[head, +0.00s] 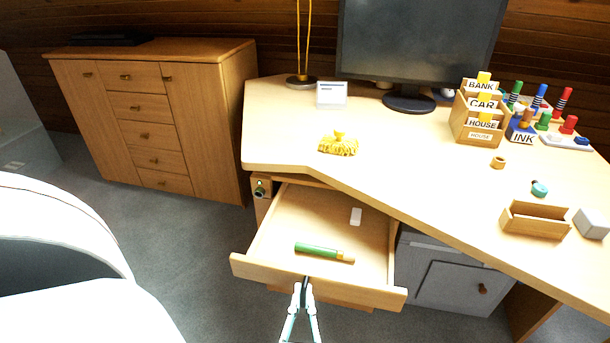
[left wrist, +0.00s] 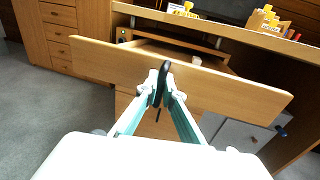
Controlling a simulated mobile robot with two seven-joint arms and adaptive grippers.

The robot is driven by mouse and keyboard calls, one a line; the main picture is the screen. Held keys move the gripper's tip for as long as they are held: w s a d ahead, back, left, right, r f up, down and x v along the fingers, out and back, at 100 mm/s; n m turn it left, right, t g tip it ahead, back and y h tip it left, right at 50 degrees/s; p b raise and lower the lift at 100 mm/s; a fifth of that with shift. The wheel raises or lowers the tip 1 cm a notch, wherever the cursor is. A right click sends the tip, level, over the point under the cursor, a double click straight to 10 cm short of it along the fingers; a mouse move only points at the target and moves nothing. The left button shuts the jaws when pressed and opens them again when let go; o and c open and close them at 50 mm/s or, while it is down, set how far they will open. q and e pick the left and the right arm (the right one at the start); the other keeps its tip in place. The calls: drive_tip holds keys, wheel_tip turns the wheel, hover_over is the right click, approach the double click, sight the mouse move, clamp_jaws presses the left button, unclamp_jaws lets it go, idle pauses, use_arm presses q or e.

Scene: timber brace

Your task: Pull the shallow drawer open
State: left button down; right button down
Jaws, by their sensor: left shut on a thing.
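The shallow drawer (head: 282,226) under the desk stands pulled out, with its inside open to view. In the left wrist view the fingertips (left wrist: 161,82) close on a dark handle on the front panel (left wrist: 222,92). My right gripper is in neither view.
The desk (head: 400,160) above carries a monitor (head: 415,40), a yellow brush-like thing (head: 339,144), labelled boxes (head: 478,115) and an open wooden box (head: 535,220). A grey cabinet (head: 455,278) stands below at right. A wooden cabinet (head: 150,115) stands at back left.

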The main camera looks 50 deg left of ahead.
use_arm(q)
drive_tip(key=c, duration=2.5)
unclamp_jaws()
drive_tip(key=shift+v, duration=3.75)
